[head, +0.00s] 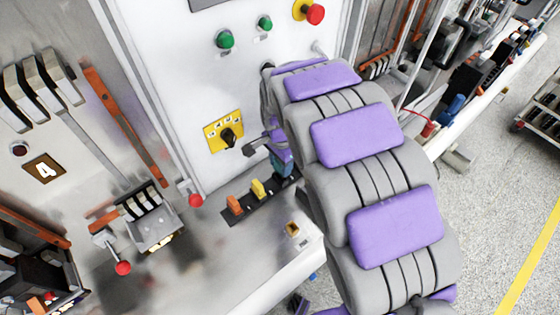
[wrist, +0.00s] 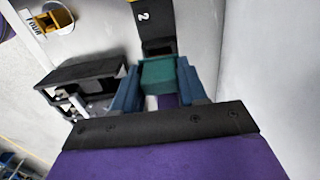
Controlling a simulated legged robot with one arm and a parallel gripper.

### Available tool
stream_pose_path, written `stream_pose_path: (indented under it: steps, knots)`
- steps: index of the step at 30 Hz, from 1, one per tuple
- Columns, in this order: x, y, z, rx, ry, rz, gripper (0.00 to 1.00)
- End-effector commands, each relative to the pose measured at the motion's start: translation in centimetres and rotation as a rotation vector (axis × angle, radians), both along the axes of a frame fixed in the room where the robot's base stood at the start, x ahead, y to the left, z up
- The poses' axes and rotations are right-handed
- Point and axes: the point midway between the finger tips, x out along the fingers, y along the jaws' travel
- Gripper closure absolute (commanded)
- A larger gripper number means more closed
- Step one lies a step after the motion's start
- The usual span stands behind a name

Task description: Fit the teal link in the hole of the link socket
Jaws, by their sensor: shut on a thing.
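My gripper (wrist: 155,88) is shut on the teal link (wrist: 158,74), with a blue finger on each side of it in the wrist view. In the head view the teal link (head: 282,167) is at the right end of a black rack strip (head: 247,210), partly hidden by my arm. I cannot tell whether the link touches the rack. A small yellow-brass block with a dark opening, seemingly the link socket (head: 292,229), sits on the ledge to the lower right of the rack. It also shows at the upper left of the wrist view (wrist: 56,19).
An orange link (head: 234,205) and a yellow link (head: 258,189) stand on the rack. A yellow plate with a black rotary knob (head: 228,137) is on the panel behind. A dark box-like thing (wrist: 85,82) is left of my fingers in the wrist view.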

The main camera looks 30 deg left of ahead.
Motion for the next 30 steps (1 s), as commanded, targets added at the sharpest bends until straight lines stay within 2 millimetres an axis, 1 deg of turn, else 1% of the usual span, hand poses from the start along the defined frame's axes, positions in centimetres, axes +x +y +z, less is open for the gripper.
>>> stream_pose_path:
  steps: [30]
  knots:
    - [0.0,0.0,-2.3,-0.001,0.000,0.000,0.90]
